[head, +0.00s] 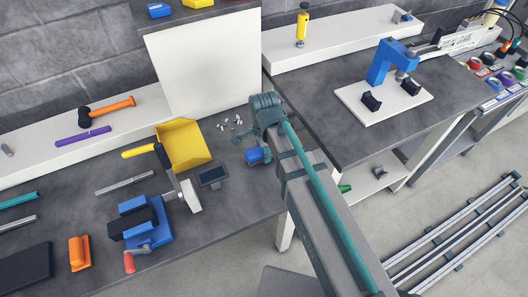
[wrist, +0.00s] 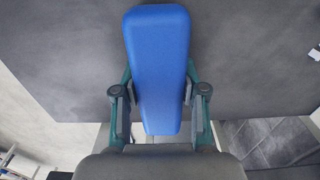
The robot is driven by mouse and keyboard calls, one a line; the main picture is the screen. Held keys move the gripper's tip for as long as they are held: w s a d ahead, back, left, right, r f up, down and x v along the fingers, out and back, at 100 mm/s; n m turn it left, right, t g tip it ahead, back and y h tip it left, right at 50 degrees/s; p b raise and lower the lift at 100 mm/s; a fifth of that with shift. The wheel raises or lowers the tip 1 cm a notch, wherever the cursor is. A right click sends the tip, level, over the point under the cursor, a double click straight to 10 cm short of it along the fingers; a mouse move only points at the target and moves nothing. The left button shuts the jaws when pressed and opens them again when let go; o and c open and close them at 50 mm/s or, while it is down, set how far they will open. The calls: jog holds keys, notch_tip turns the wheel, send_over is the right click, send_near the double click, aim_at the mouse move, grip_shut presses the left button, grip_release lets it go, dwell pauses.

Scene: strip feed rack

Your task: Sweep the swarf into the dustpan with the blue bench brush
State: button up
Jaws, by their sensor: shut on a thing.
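My gripper (head: 254,146) is over the grey bench, near its right edge. It is shut on the blue bench brush (head: 258,155). In the wrist view the brush (wrist: 157,45) fills the space between the two fingers of my gripper (wrist: 160,95). Its bristles are hidden, and I cannot tell whether it touches the bench. The swarf (head: 237,121) is several small pale bits on the bench, just left of my gripper. The yellow dustpan (head: 184,145) lies left of the swarf, its handle pointing left.
A blue vise (head: 147,234) stands front left. A white panel (head: 205,70) rises behind the swarf. A gap separates this bench from the right bench (head: 335,135).

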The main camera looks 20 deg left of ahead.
jog(key=shift+r, duration=0.45)
jog(key=shift+r+b, duration=0.8)
jog(key=shift+r, duration=0.1)
jog(key=s+d+r+b, duration=0.6)
jog(key=s+d+r, duration=0.2)
jog(key=s+r, duration=0.2)
jog(key=shift+s+d+b, duration=0.2)
jog(key=shift+s+b, duration=0.15)
jog(key=shift+s, duration=0.25)
